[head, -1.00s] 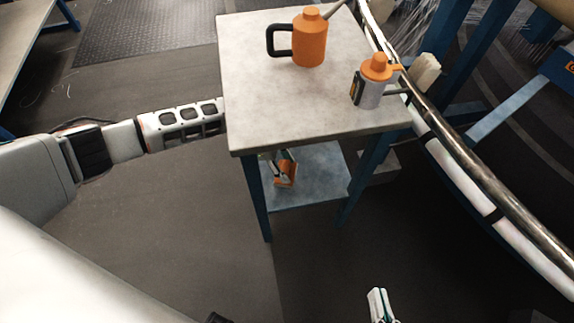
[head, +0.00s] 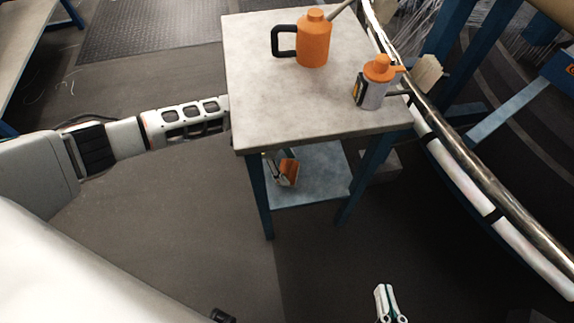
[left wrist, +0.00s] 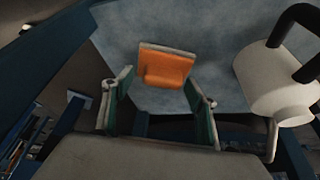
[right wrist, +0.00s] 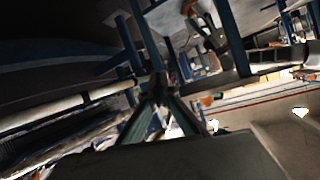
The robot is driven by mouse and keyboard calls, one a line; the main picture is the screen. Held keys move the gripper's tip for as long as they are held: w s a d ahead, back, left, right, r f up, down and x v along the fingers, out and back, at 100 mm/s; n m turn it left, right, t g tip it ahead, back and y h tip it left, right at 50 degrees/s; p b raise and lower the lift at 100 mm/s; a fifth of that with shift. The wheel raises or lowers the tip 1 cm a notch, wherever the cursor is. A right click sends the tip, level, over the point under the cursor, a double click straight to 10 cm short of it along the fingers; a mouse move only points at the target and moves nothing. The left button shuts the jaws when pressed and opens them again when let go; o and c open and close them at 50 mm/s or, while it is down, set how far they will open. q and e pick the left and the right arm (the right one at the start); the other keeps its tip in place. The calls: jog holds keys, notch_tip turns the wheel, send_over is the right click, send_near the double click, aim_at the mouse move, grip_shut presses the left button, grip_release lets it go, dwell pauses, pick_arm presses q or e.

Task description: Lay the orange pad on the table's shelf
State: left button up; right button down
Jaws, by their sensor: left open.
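The orange pad (head: 288,172), with a pale edge, is at the table's lower shelf (head: 318,184), under the tabletop (head: 300,95). In the left wrist view the pad (left wrist: 165,68) shows against the grey-blue shelf (left wrist: 215,55), between and just beyond my left fingertips. I cannot tell if it lies fully flat. My left gripper (left wrist: 160,80) is open; its arm reaches under the tabletop from the left, and the tabletop hides much of it in the head view. My right gripper (head: 385,291) is shut and empty, low in front of the table; it also shows in the right wrist view (right wrist: 159,92).
An orange can with a black handle (head: 313,42) and a grey can with an orange top (head: 374,84) stand on the tabletop. A white vessel with a black handle (left wrist: 278,85) is right of the pad. Blue table legs (head: 257,195) and the loom's curved rail (head: 470,165) bound the space.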

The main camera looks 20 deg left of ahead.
pick_arm(q)
jog(key=a, duration=0.5)
jog(key=s+a+r+p, duration=0.1)
jog(key=a, duration=0.1)
jog(key=shift+a, duration=0.25)
jog(key=a, duration=0.2)
jog(key=s+a, duration=0.1)
jog(key=a, duration=0.1)
jog(key=shift+s+a+f, duration=0.1)
jog(key=shift+a+f, duration=0.1)
pick_arm(e)
jog(key=shift+s+d+f+n+h, duration=0.15)
jog(key=shift+d+f+n, duration=0.15)
jog(key=shift+d, duration=0.35)
jog(key=shift+d+f+n+h, duration=0.2)
jog(key=shift+d+n, duration=0.1)
jog(key=shift+d, duration=0.3)
jog(key=shift+r, duration=0.25)
